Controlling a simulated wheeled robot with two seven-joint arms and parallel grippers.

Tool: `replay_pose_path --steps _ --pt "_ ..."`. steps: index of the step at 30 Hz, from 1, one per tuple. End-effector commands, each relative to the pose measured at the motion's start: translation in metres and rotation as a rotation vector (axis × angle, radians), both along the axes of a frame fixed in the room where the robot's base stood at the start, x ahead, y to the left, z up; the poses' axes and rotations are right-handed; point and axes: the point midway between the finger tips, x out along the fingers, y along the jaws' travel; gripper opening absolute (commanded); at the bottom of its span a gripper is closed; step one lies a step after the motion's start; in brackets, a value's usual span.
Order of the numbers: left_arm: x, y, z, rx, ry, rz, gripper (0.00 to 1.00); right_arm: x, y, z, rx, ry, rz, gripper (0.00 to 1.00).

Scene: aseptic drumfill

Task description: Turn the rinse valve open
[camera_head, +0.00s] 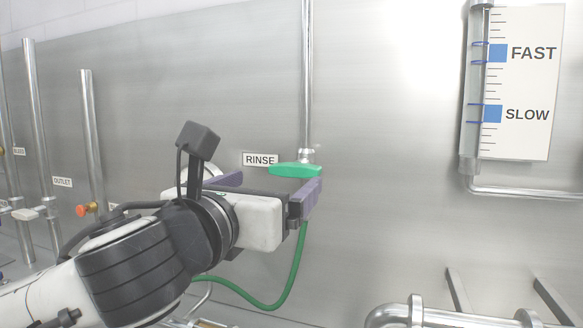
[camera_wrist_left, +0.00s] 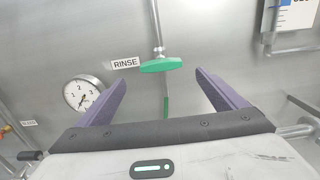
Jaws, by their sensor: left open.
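The rinse valve's green handle (camera_head: 295,170) lies roughly horizontal below a vertical steel pipe, to the right of the RINSE label (camera_head: 260,160). My left gripper (camera_head: 272,180) is at the handle, with its purple fingers spread wide. In the left wrist view the green handle (camera_wrist_left: 161,65) shows ahead, beyond the open fingers (camera_wrist_left: 160,88) and between their lines. I cannot tell any contact between fingers and handle. The valve body is partly hidden by the handle and the gripper in the head view. My right gripper is not in view.
A green hose (camera_head: 300,262) hangs below the valve. A pressure gauge (camera_wrist_left: 83,93) is on the wall left of the valve. A FAST/SLOW flow scale (camera_head: 525,85) is at right, steel pipes (camera_head: 430,316) at lower right, an orange knob (camera_head: 82,210) at left.

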Motion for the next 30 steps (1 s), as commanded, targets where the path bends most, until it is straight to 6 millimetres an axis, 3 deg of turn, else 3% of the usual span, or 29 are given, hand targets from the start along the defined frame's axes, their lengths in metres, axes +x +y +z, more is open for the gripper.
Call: replay_pose_path --steps 7,16,29,30 --pt "0.038 -0.013 0.001 -0.002 0.004 0.001 0.91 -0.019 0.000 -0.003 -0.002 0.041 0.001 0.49" --pt "0.083 -0.027 0.000 -0.002 0.003 0.000 0.91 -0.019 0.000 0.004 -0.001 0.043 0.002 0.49" --pt "0.093 -0.031 -0.001 -0.002 0.002 -0.002 0.91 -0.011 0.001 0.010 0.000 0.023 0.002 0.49" --pt "0.093 -0.031 -0.001 -0.002 0.002 -0.002 0.86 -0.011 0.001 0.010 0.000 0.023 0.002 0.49"
